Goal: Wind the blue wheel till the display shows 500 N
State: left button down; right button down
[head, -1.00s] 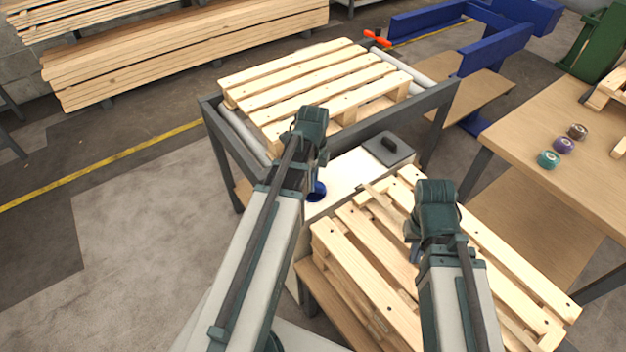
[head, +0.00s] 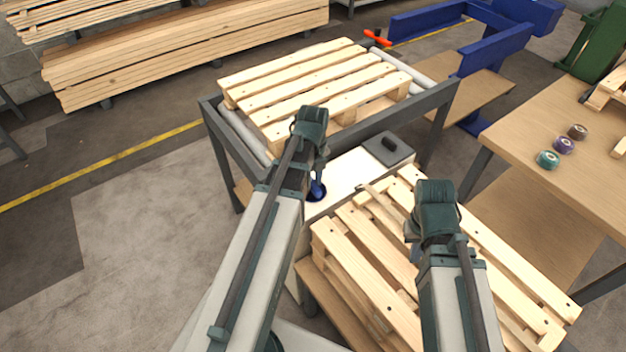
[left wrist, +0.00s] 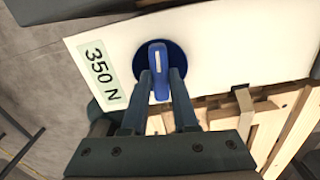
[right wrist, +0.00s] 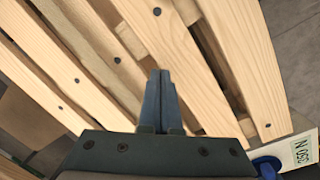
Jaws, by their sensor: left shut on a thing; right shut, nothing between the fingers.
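The blue wheel (left wrist: 172,52) is a round disc with a raised grip bar bearing a white mark, set on a white panel (left wrist: 225,50). In the left wrist view the display (left wrist: 103,75) beside it reads 350 N. My left gripper (left wrist: 160,85) is shut on the wheel's grip bar. In the head view the wheel (head: 316,192) is partly hidden by my left gripper (head: 318,178). My right gripper (right wrist: 162,75) is shut and empty above the pallet slats. The display (right wrist: 300,154) also reads 350 N at the lower right of the right wrist view.
A wooden pallet stack (head: 350,240) stands right of the panel, under my right arm. Another pallet (head: 310,85) lies on a roller conveyor behind. A dark box (head: 388,149) sits on the white top. A table (head: 530,125) with several tape rolls is at right.

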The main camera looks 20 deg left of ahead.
aim_at(313, 184)
dwell(0.4)
pick_arm(q)
jog(key=c, duration=0.7)
grip_release()
jog(key=shift+r, duration=0.1)
pick_arm(e)
jog(key=shift+r, duration=0.1)
pick_arm(q)
notch_tip(313, 184, up, 14)
jog(key=p, duration=1.3)
jog(key=shift+f+p, duration=0.2)
jog(key=shift+p, duration=0.2)
pick_arm(e)
notch_tip(313, 184, up, 14)
jog(key=shift+f, duration=0.2)
